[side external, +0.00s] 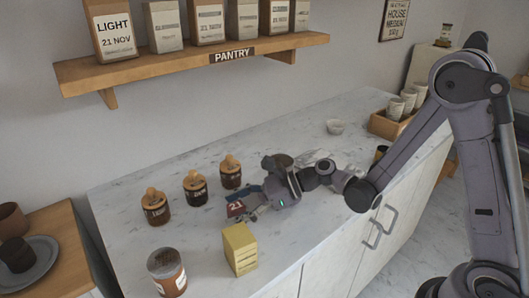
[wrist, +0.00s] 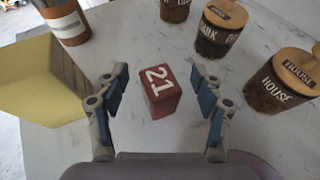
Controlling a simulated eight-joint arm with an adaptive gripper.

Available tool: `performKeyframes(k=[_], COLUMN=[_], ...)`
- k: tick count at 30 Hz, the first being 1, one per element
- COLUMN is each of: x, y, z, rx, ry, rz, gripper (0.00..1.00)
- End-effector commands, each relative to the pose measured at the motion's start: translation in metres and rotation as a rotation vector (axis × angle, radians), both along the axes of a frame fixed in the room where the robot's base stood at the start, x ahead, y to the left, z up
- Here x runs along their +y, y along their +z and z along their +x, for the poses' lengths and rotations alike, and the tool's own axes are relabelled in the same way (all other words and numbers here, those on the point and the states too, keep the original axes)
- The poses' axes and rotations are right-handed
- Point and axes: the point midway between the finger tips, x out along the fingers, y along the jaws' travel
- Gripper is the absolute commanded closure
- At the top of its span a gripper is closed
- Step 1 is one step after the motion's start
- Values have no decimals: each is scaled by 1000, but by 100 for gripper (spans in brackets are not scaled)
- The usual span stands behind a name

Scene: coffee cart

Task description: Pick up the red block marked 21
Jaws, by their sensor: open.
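The red block marked 21 (wrist: 160,91) lies on the marble counter, its white number showing in the wrist view. It also shows in the side external view (side external: 236,207), partly covered by my gripper. My gripper (wrist: 165,80) is open, with one blue-padded finger on each side of the block. In the wrist view a strip of counter shows between the block and each finger, so neither appears to touch it. In the side external view my gripper (side external: 250,203) is low over the counter at the block.
A yellow box (side external: 240,248) stands close to my gripper, left of the fingers in the wrist view (wrist: 35,85). A brown-and-white canister (side external: 167,272) is near the counter's front left. Several wooden-lidded jars (side external: 195,188) stand behind. A shelf (side external: 180,66) hangs above. Counter to the right is mostly clear.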

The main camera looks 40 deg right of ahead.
Motion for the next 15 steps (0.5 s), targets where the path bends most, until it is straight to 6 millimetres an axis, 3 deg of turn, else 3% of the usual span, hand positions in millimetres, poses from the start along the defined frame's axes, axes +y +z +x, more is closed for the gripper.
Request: performKeyframes(k=[5, 9, 12, 15], x=[0, 0, 0, 0], y=[0, 0, 0, 0], z=[0, 0, 0, 0], rx=[0, 0, 0, 0], ry=[0, 0, 0, 0], rz=[0, 0, 0, 0], gripper=[36, 76, 100, 100])
